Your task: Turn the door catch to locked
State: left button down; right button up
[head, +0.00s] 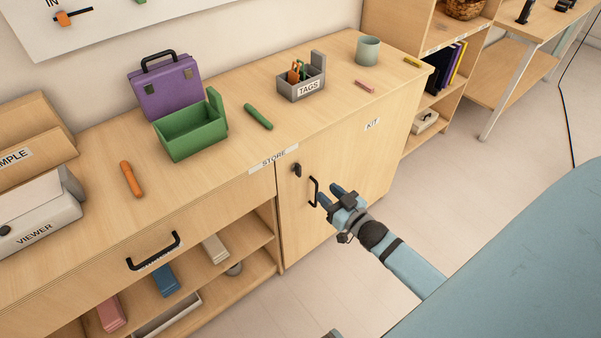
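The door catch (297,170) is a small black piece near the top left of the pale wooden cabinet door (350,180). It is too small to tell which way it is turned. A black bar handle (314,191) is on the door, below and right of the catch. My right gripper (330,195) is in front of the door, just right of the handle and below right of the catch. Its two fingers are apart and nothing shows between them. It appears clear of the catch. A small dark tip at the bottom edge may be my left gripper (333,334).
The cabinet top holds a green bin (190,132), a purple case (165,90), a grey TAGS box (302,82) and a cup (367,50). A drawer handle (153,252) sticks out left of the door. Open floor (440,190) lies right of the cabinet.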

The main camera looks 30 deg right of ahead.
aim_at(301, 168)
jog(key=w, duration=0.8)
jog(key=w+a, duration=0.1)
jog(key=w, duration=0.3)
jog(key=shift+w+b, duration=0.15)
jog(key=shift+b, duration=0.15)
grip_shut()
